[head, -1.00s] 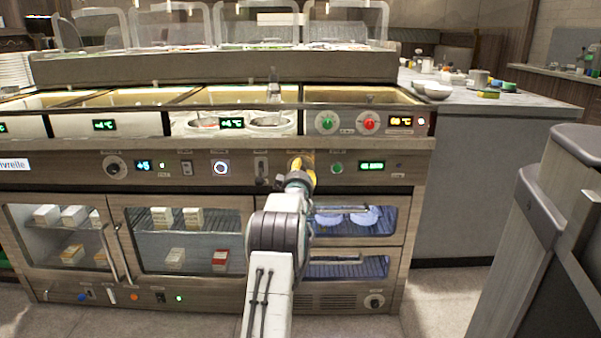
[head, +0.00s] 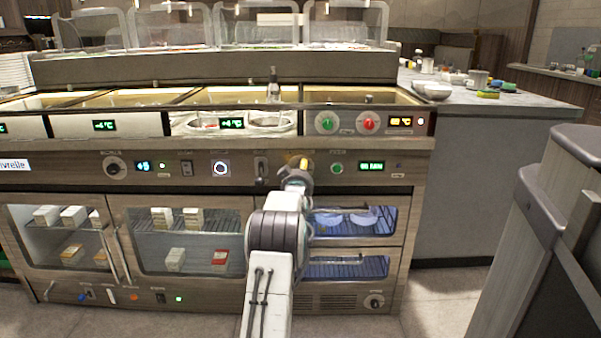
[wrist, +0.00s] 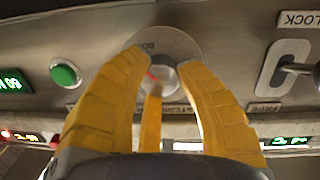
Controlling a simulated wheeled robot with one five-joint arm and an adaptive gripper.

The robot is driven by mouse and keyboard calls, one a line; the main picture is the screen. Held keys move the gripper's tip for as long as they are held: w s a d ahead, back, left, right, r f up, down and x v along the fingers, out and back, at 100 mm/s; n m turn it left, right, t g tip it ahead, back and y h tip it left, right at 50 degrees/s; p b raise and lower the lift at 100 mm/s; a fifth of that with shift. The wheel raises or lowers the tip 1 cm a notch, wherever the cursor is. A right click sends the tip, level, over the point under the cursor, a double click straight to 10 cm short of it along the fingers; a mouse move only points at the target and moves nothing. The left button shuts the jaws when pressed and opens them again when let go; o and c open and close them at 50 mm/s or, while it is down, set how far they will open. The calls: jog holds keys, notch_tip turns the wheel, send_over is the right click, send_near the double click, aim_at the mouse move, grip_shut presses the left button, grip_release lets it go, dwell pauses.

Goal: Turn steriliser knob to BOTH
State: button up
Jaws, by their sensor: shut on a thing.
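The steriliser knob (wrist: 167,78) is a small grey knob with a red pointer mark, on a round pale dial plate. In the wrist view it sits between the yellow fingers of my gripper (wrist: 163,64), which are shut on it. Lettering starting "BO" shows on the plate close to the pointer; the rest is covered by a finger. In the head view my gripper (head: 300,166) is at the control panel (head: 226,183), and it hides most of the knob.
A green button (wrist: 65,74) and a green display (wrist: 14,82) are on one side of the knob. A lever switch (wrist: 293,67) between LOCK and FREE labels is on the other. Below, in the head view, is a blue-lit cabinet (head: 396,222).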

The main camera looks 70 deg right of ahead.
jog(key=shift+f, duration=0.35)
grip_shut()
jog(key=o, duration=0.8)
grip_release()
jog(key=shift+w, duration=0.1)
jog(key=o, duration=0.4)
jog(key=shift+r, duration=0.15)
jog(key=shift+a+r, duration=0.1)
jog(key=v, duration=1.1)
jog(key=shift+a, duration=0.35)
